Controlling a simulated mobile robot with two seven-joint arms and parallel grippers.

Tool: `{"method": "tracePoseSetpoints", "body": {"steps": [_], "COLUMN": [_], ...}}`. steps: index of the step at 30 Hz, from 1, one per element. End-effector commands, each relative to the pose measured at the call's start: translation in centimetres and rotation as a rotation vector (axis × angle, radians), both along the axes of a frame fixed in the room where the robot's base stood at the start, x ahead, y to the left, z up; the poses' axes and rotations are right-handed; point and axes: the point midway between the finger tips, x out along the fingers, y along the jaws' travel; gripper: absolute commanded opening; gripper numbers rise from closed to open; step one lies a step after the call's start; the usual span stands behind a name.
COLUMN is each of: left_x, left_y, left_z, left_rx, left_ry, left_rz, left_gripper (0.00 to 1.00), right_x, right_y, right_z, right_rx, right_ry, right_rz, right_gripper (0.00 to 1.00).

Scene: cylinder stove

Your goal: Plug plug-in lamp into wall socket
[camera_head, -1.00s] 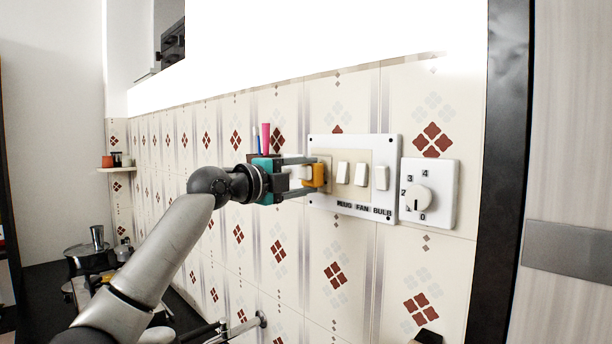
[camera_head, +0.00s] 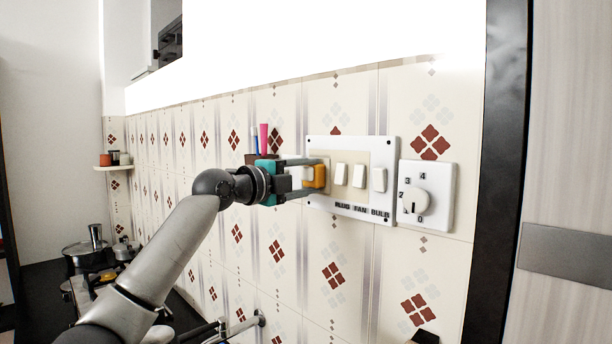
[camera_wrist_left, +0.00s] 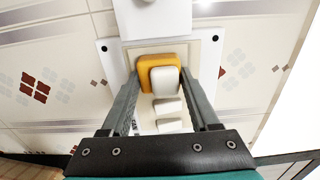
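The plug-in lamp (camera_head: 319,177) shows as a small orange piece at the left part of the white switch panel (camera_head: 352,209). In the left wrist view the orange piece (camera_wrist_left: 145,72) sits between the fingertips, with a white rounded block in front of it. My left gripper (camera_head: 316,177) has one finger above the lamp and one below, and both appear to touch its sides. The wall socket is hidden behind the lamp and fingers, so I cannot tell whether the lamp is fully seated. My right gripper is not clearly in view.
White switches (camera_head: 359,176) sit just right of the lamp. A dial plate (camera_head: 427,197) is farther right, before a dark door frame (camera_head: 492,170). A small holder with brushes (camera_head: 263,138) is behind my gripper. A stove with pots (camera_head: 88,252) is far left.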

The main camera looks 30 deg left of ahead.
Motion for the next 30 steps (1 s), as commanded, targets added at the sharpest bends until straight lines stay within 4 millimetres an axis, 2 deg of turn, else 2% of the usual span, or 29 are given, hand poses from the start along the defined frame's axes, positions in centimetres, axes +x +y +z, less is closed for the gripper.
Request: {"method": "tracePoseSetpoints", "body": {"steps": [2, 9, 20, 26, 30], "left_x": [0.0, 0.0, -0.4, -2.7, -5.4], "left_y": [0.0, 0.0, 0.2, 1.0, 1.9], "left_z": [0.1, 0.0, -0.1, -0.3, -0.4], "left_rx": [-0.001, 0.000, 0.001, 0.005, 0.007], "left_ry": [-0.002, -0.001, 0.001, -0.002, 0.001], "left_rz": [0.000, 0.000, 0.001, 0.002, 0.003], "left_gripper": [0.69, 0.96, 0.96, 0.96, 0.96], "right_x": [0.0, 0.0, 0.0, 0.0, 0.0], "right_y": [0.0, 0.0, 0.0, 0.0, 0.0], "right_z": [0.0, 0.0, -0.2, -1.2, -2.3], "right_rx": [0.000, 0.000, 0.000, 0.000, 0.000], "right_ry": [0.000, 0.000, 0.000, 0.000, 0.000], "right_rz": [0.000, 0.000, 0.000, -0.001, -0.001], "right_gripper": [0.50, 0.50, 0.50, 0.50, 0.50]}}
